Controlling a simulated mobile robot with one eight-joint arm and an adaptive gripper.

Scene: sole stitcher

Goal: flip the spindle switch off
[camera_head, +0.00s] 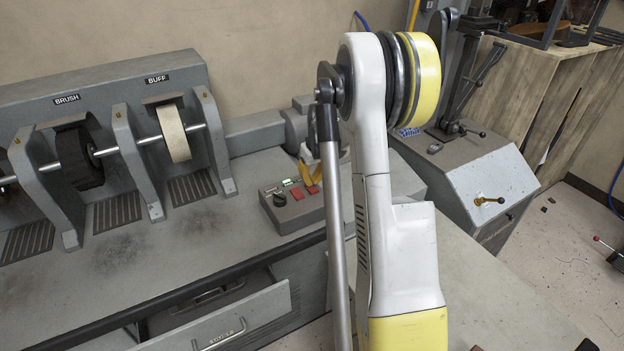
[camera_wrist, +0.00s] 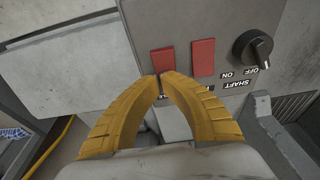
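The grey control box (camera_head: 294,214) on the bench carries two red switches and a black knob (camera_head: 279,200). In the wrist view, the left red switch (camera_wrist: 162,60) and the right red switch (camera_wrist: 203,57) stand side by side, with the knob (camera_wrist: 252,48) to their right. Upside-down labels by the knob read SHAFT, ON and OFF; a label under the switches is mostly hidden by my fingers. My gripper (camera_wrist: 162,76) has its yellow fingertips together, at the lower edge of the left switch; I cannot tell whether they touch it. Nothing is held.
Brush (camera_head: 78,158) and buff (camera_head: 173,133) wheels on a shaft stand left of the box, between grey brackets. An open drawer (camera_head: 216,320) juts out below the bench. A grey machine with a lever (camera_head: 470,185) stands at the right.

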